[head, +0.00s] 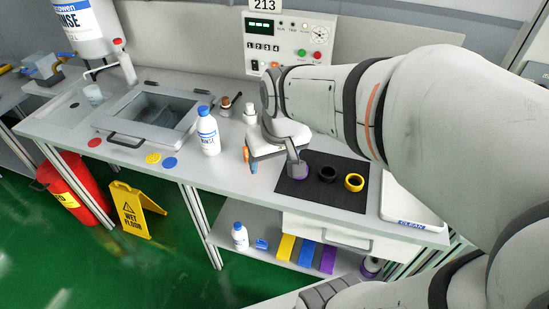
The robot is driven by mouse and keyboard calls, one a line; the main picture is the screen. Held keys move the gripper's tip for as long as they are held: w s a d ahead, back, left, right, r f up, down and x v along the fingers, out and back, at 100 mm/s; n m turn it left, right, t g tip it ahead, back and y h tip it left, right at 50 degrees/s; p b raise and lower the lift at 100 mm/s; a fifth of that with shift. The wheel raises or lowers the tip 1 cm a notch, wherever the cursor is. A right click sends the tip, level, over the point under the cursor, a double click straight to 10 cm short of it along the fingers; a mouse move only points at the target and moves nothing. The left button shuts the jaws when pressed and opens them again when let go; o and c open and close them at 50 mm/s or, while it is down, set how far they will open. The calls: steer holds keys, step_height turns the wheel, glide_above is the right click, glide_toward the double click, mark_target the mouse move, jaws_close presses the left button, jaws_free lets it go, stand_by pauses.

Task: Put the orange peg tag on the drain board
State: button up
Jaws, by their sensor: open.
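A small orange piece (246,153), which looks like the orange peg tag, shows at the left edge of my gripper, partly hidden by it. A small blue piece (253,167) is just below it. My gripper (274,163) is open, low over the bench at the left edge of a black mat. One finger hides part of a purple ring (300,173). I cannot tell whether the gripper touches the orange piece. The pale area (68,112) left of the sink, under the tap, may be the drain board; its surface detail is too small to tell.
The sink (150,118) has a front handle. A white bottle (208,135) with a blue cap stands between sink and gripper. Red (94,142), yellow (153,158) and blue (170,162) discs lie along the front edge. The mat (293,188) also holds black and yellow rings.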

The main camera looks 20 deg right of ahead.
steer(key=s, duration=0.6)
steer(key=shift+s+d+f+m, duration=0.15)
steer(key=shift+s+d+m, duration=0.1)
steer(key=shift+m, duration=0.05)
steer(key=shift+w, duration=0.1)
stand_by(0.5)
